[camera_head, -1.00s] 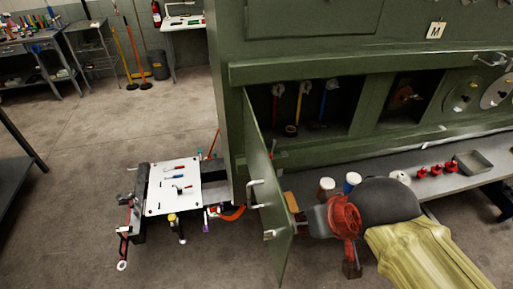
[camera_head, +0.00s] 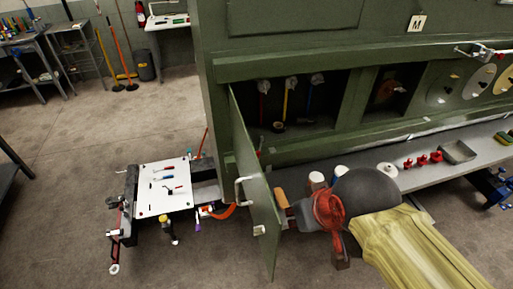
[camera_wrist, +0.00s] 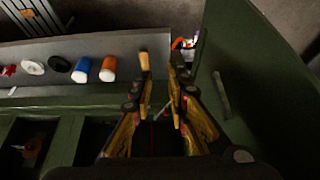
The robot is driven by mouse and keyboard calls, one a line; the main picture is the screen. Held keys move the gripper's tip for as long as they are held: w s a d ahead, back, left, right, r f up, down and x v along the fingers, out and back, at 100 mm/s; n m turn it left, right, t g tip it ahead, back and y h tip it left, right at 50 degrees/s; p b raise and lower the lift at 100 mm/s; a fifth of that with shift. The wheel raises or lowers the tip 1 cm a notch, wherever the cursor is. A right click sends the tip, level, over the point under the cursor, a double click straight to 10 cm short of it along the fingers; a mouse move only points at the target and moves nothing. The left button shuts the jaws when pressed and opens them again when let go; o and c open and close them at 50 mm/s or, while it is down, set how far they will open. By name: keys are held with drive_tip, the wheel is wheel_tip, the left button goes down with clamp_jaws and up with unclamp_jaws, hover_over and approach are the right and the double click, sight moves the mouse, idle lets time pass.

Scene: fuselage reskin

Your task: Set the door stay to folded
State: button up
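The green cabinet door (camera_head: 256,200) stands swung open; it fills the right side of the wrist view (camera_wrist: 240,70), with its grey handle (camera_wrist: 221,93). A thin rod with a reddish part (camera_wrist: 161,111), possibly the door stay, shows dimly between my fingers near the cabinet opening. I cannot tell whether it is touched or how it is folded. My gripper (camera_wrist: 157,77) has its two yellow-orange fingers apart, pointing towards the gap between door and bench. In the head view the fingers are largely hidden behind the door and my wrist.
The grey bench (camera_head: 432,168) carries jars (camera_head: 316,180), a tan block (camera_head: 281,197), red items (camera_head: 421,160) and a tray (camera_head: 458,152) close to my arm. A white-topped cart (camera_head: 160,187) stands left of the door. Floor at the left (camera_head: 60,210) is clear.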

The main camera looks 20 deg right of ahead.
drive_tip(key=p, duration=0.1)
drive_tip(key=g+p, duration=0.1)
drive_tip(key=shift+w+d+r+p, duration=0.2)
drive_tip(key=shift+w+r+p, duration=0.05)
drive_tip(key=shift+r+p, duration=0.15)
drive_tip(key=shift+c, duration=1.3)
drive_tip(key=w+p, duration=0.2)
drive_tip(key=w+r+g+p, duration=0.1)
drive_tip(key=w+p, duration=0.1)
drive_tip(key=w+g+p, duration=0.1)
drive_tip(key=w, duration=0.1)
drive_tip(key=shift+d+r+m+p, duration=0.15)
drive_tip(key=shift+r+m+p, duration=0.15)
drive_tip(key=shift+r+p, duration=0.1)
clamp_jaws()
drive_tip(key=w+n+y+p, duration=0.2)
drive_tip(key=w+n+p, duration=0.5)
drive_tip(key=w, duration=1.7)
drive_tip(key=shift+a+n+t+y, duration=0.3)
drive_tip(key=shift+a+n, duration=0.15)
drive_tip(key=shift+n, duration=0.25)
drive_tip(key=shift+s, duration=0.1)
